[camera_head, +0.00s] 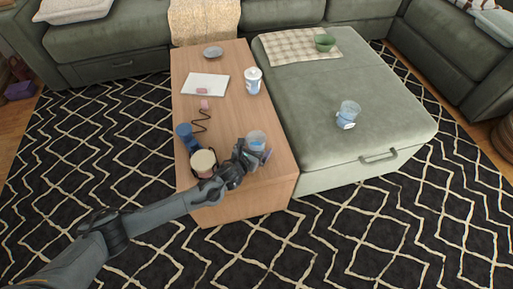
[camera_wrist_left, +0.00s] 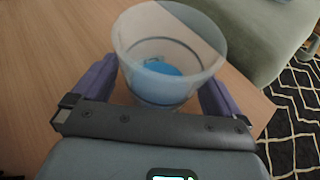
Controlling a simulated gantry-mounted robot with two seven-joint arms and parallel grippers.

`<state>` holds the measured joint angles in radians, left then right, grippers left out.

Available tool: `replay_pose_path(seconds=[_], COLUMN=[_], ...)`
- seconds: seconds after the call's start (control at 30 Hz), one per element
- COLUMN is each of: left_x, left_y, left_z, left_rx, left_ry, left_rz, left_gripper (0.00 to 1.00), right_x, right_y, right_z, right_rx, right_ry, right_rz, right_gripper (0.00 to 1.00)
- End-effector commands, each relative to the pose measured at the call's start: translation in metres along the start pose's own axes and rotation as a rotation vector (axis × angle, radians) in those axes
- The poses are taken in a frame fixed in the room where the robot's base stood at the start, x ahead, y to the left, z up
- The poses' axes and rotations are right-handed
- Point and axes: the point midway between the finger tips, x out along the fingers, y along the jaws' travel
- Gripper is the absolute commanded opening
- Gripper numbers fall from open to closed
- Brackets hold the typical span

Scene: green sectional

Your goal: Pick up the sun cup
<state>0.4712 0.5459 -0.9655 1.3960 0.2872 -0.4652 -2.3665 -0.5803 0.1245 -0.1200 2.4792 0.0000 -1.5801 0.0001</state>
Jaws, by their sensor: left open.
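A translucent cup (camera_head: 256,138) with blue on it stands on the wooden coffee table near its right front edge. In the left wrist view the same cup (camera_wrist_left: 168,50) shows clear walls and a blue patch inside or on its far side. My left gripper (camera_head: 256,157) is open, with one purple finger on each side of the cup; I cannot tell whether they touch it. A second clear cup (camera_head: 348,113) with a blue-and-white marking lies or leans on the green ottoman. No sun picture is readable on either cup. My right gripper is not in view.
Left of the gripper on the table (camera_head: 228,110) stand a cream-topped container (camera_head: 203,162) and a blue object (camera_head: 186,135). A white container (camera_head: 253,80), a white board (camera_head: 205,85) and a grey bowl (camera_head: 213,52) are further back.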

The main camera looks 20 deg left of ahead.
Motion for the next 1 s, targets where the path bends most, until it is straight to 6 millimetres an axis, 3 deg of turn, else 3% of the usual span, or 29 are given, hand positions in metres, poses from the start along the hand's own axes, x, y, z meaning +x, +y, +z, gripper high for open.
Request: replay_pose_path(seconds=[0.17,0.53,0.8,1.0], left_x=[0.0,-0.001,-0.002,-0.01], left_y=[0.0,0.0,0.0,0.002], left_z=[0.001,0.001,0.004,0.025], left_rx=[0.0,-0.001,-0.001,0.0], left_ry=[0.0,-0.001,-0.001,-0.003], left_rz=[0.0,0.0,0.0,0.0], left_gripper=[0.97,0.42,0.42,0.42], right_x=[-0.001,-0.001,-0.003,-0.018], right_y=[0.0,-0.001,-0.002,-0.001], right_z=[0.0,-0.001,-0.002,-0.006], right_rx=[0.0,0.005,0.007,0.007], right_ry=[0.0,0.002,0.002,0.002], right_rz=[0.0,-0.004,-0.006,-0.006], right_gripper=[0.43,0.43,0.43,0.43])
